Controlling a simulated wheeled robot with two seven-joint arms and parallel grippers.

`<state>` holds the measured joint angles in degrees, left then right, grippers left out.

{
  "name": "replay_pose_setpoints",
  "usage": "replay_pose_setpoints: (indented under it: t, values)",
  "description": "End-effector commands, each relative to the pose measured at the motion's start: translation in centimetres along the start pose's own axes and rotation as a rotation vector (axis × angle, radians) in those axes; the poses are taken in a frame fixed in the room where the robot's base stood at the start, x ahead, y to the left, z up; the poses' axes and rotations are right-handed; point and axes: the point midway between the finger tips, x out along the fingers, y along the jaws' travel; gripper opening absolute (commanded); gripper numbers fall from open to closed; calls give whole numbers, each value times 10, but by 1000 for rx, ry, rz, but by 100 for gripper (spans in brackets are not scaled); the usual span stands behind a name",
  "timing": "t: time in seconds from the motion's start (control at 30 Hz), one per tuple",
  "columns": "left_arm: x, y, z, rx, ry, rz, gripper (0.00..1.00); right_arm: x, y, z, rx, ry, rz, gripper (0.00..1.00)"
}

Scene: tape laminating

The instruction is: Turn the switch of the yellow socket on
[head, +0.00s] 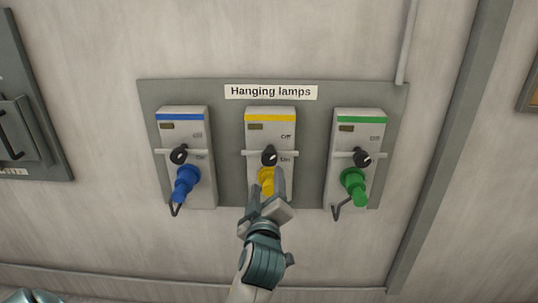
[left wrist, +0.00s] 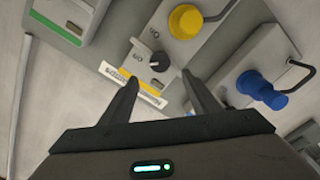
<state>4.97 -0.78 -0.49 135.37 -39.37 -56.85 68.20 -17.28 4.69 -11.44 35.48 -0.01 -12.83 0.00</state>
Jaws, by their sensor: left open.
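The yellow socket (head: 270,118) is the middle of three sockets, a grey box with a yellow stripe. Its black rotary switch (head: 269,156) has a small white mark; I cannot tell its setting for sure. Off and On labels are to its right in the head view. A yellow plug (head: 266,178) sits below the switch. My left gripper (head: 267,187) is in front of this plug, below the switch, and partly hides it. In the left wrist view the gripper (left wrist: 161,88) is open and empty, with the switch (left wrist: 159,62) beyond its fingertips, apart from them. My right gripper is not seen.
The blue socket (head: 180,117) is on the left with a blue plug (head: 187,182). The green socket (head: 359,120) is on the right with a green plug (head: 353,185). Thin bars cross the sockets at switch height. A label (head: 271,92) reads "Hanging lamps".

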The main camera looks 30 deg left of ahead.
Motion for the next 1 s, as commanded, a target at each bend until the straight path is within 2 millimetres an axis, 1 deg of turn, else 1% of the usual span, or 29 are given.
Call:
replay_pose_setpoints:
  t: [0.03, 0.2, 0.6, 0.7, 0.8, 1.0]
  values:
    - [9, 2, -2, 3, 1, 1, 56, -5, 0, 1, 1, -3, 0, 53]
    - [40, 2, -2, 3, -1, -1, 56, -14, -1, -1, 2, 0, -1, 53]
    - [110, 1, -2, 3, -1, -2, 56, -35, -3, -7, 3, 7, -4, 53]
    - [122, 2, -1, 2, -1, 0, 56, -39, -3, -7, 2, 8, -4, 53]
    - [130, 1, 0, 1, -2, -1, 56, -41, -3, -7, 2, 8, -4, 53]
    - [138, 0, 0, 0, -1, -1, 56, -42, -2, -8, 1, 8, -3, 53]
